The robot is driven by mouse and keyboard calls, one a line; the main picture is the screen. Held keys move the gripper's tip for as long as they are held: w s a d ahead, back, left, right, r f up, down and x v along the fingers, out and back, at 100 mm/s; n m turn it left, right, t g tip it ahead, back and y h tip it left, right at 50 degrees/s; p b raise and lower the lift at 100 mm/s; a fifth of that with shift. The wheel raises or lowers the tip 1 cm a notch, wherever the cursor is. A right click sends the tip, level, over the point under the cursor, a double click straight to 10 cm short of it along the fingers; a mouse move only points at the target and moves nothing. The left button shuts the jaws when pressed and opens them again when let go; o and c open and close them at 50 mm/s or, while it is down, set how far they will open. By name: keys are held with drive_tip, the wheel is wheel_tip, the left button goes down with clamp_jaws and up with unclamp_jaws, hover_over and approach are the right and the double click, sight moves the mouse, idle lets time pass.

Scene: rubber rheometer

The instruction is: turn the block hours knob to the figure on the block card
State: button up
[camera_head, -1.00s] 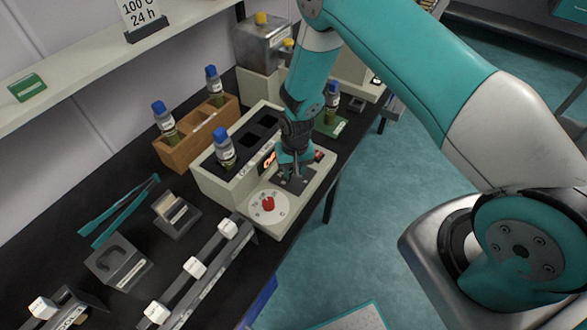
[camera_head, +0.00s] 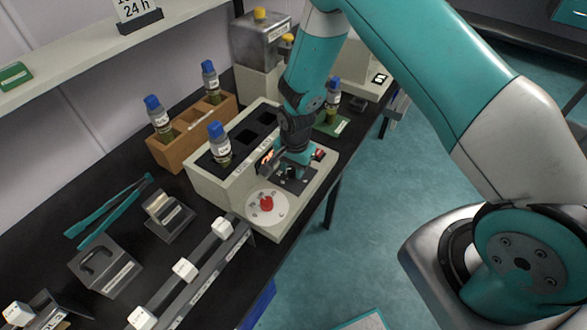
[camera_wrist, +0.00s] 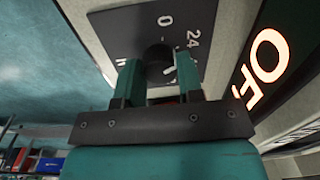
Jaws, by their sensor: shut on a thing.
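The block hours knob (camera_wrist: 157,57) is a dark round knob on a black dial plate (camera_wrist: 120,22) in the wrist view. The figures 0 and 24 show on the plate; other marks are partly cut off. A pale mark shows beside the knob near the right finger; its exact pointing is unclear. My gripper (camera_wrist: 160,78) is shut on the knob, one finger on each side. In the head view my gripper (camera_head: 291,170) is down at the black plate on the beige heating block (camera_head: 225,190) and hides most of the knob. The block card (camera_head: 137,10) on the shelf reads 24 h; its top is cut off.
A red knob (camera_head: 267,203) on a white dial sits close in front of my gripper. A lit display (camera_wrist: 263,65) beside the plate shows orange letters starting OF. A blue-capped vial (camera_head: 219,145) stands in the block. A wooden rack (camera_head: 180,150) with vials stands behind.

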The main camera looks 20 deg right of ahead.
drive_tip(key=shift+m, duration=0.4)
drive_tip(key=o, duration=0.9)
drive_tip(key=r+b, duration=0.1)
drive_tip(key=r, duration=0.4)
drive_tip(key=r+b, duration=0.1)
drive_tip(key=r, duration=0.5)
drive_tip(key=r+b, duration=0.1)
drive_tip(key=r, duration=0.5)
drive_tip(key=shift+s+d+r, duration=0.2)
drive_tip(key=shift+s+r, duration=0.05)
drive_tip(key=shift+s, duration=0.05)
